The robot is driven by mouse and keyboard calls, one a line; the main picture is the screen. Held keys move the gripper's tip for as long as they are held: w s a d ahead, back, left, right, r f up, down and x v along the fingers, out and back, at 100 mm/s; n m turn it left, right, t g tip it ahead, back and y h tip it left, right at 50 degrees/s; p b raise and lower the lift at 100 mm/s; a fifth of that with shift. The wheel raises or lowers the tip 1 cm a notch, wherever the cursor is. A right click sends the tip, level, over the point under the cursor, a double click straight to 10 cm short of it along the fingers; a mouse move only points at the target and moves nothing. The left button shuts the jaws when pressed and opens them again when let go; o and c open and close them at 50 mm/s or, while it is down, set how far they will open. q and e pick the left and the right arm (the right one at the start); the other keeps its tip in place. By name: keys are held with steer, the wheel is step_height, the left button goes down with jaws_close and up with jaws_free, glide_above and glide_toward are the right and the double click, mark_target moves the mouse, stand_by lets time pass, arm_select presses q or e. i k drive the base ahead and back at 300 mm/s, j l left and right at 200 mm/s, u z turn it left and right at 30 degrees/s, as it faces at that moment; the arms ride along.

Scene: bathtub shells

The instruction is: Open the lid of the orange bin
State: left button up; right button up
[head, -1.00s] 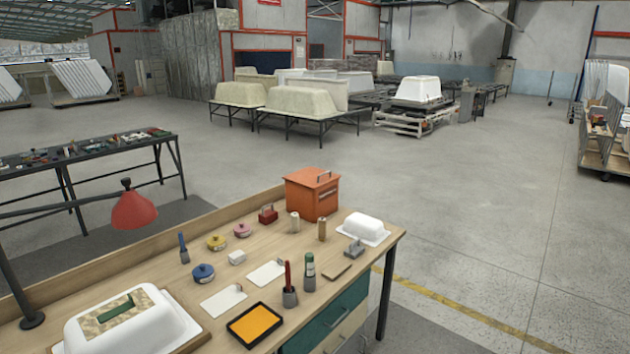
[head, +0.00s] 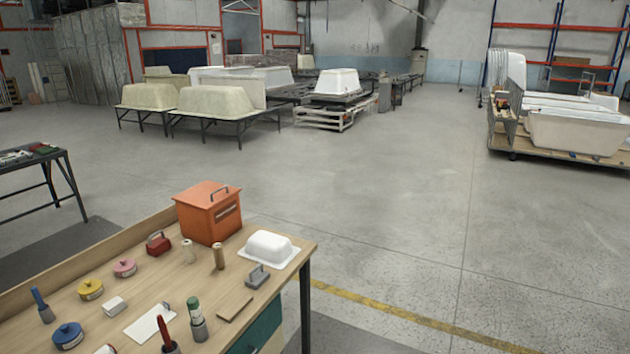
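The orange bin (head: 208,214) stands at the far end of the wooden workbench, near its back right corner. A slot or label shows on the bin's right-hand face. Neither of my grippers is in the head view.
The workbench (head: 150,275) also holds a white tub model (head: 268,249), a red box (head: 158,243), two small cylinders beside the bin, several round tins and tools. Open concrete floor (head: 400,230) lies right of the bench. A dark table (head: 45,180) stands at left.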

mark_target(207, 195)
steer(key=i+l+z, duration=0.25)
steer(key=i, duration=0.45)
steer(key=i+l+z, duration=0.1)
steer(key=i+z, duration=0.15)
steer(key=i, duration=0.5)
steer(key=i+u, duration=0.3)
steer(key=u, duration=0.15)
steer(key=i+l+u, duration=0.2)
steer(key=u, duration=0.2)
steer(key=i+l+u, duration=0.25)
steer(key=u, duration=0.2)
steer(key=i+l+u, duration=0.15)
steer(key=u, duration=0.25)
steer(key=i+l+u, duration=0.1)
steer(key=l+u, duration=0.3)
steer(key=i+l+u, duration=0.1)
steer(key=u, duration=0.3)
steer(key=l, duration=0.1)
